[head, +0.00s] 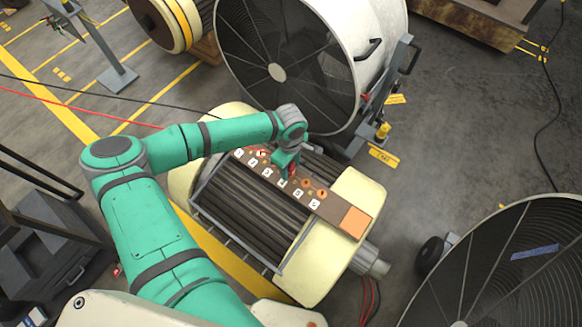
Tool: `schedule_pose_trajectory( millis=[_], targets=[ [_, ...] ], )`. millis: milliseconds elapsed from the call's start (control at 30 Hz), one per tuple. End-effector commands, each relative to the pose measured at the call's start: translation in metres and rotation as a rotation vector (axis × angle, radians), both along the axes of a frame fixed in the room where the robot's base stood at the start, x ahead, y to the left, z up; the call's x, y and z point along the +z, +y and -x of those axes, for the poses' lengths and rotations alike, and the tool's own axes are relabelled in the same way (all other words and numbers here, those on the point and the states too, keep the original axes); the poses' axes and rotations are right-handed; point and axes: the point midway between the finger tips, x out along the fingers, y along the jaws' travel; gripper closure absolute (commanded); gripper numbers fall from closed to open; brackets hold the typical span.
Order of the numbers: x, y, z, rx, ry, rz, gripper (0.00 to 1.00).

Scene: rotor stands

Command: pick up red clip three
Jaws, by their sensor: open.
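A brown strip (332,210) lies along the top of a rotor with cream end rings. It carries a row of small white numbered tags, too small to read surely. A small red piece (292,171), which looks like a red clip, shows at the tip of my gripper (287,170). Another small red mark (262,153) is further up-left on the strip. My gripper is open and points down at the strip's middle. Its fingers partly cover that spot, so I cannot tell whether they surround the red piece or are beside it.
Orange round spots (306,183) lie right of my gripper, and an orange square (355,219) marks the strip's right end. A large drum fan (278,72) stands close behind the rotor. Another fan (510,265) is at lower right. Grey floor is open at right.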

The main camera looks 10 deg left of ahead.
Motion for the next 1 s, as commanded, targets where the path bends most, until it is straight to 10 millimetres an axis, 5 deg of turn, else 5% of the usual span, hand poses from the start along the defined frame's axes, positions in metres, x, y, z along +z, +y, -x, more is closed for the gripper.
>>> schedule_pose_trajectory(
  millis=[233,400,767,1000],
  targets=[
    [-0.001,-0.002,-0.001,-0.004,0.0,0.0,0.59],
    [-0.001,-0.004,-0.001,-0.006,0.0,0.0,1.0],
    [0.001,-0.003,-0.001,-0.005,-0.001,0.0,1.0],
    [0.019,-0.002,-0.001,-0.005,-0.003,-0.001,1.0]
  ],
)
